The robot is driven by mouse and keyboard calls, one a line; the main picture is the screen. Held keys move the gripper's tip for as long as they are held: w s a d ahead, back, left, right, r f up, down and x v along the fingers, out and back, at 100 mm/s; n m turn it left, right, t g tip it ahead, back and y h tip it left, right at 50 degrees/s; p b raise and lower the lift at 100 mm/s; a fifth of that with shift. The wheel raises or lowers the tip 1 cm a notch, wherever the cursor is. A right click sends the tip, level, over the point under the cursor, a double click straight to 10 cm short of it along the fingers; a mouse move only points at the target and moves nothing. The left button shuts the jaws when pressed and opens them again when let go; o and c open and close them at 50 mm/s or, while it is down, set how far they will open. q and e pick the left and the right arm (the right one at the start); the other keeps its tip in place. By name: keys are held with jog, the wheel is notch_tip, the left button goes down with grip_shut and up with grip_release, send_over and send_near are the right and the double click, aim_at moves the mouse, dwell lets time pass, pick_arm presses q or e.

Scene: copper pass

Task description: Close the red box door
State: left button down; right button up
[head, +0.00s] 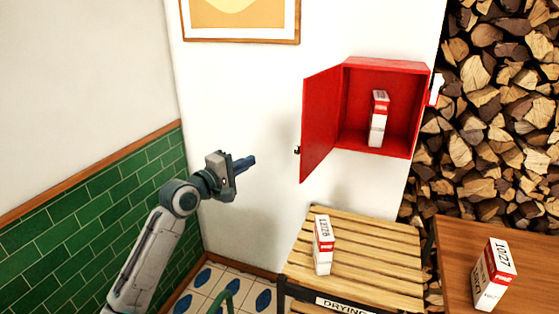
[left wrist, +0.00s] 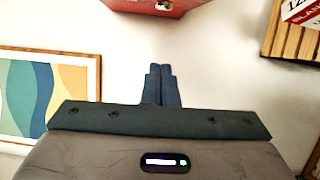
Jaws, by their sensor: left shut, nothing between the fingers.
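The red box (head: 388,66) is mounted on the white wall, with its red door (head: 321,124) hinged on the left and standing open. A small dark latch shows on the door's free edge. A red and white carton (head: 378,119) stands inside the box. My left gripper (head: 250,162) is shut and empty, to the left of the door and apart from it. In the left wrist view, the shut fingers (left wrist: 162,86) point toward a red surface (left wrist: 150,6) at the top edge, with a gap between. My right gripper is not in view.
A slatted wooden rack (head: 390,255) below the box holds a red and white carton (head: 323,245). A wooden table (head: 520,245) at right holds another carton (head: 494,275). Stacked firewood (head: 500,100) stands at right. A framed picture (head: 240,41) hangs above left.

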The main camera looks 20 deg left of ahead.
pick_arm(q)
jog(key=w+d+p, duration=0.5)
jog(key=w+d, duration=0.2)
jog(key=w, duration=0.2)
jog(key=shift+d, duration=0.25)
jog(key=shift+f, duration=0.15)
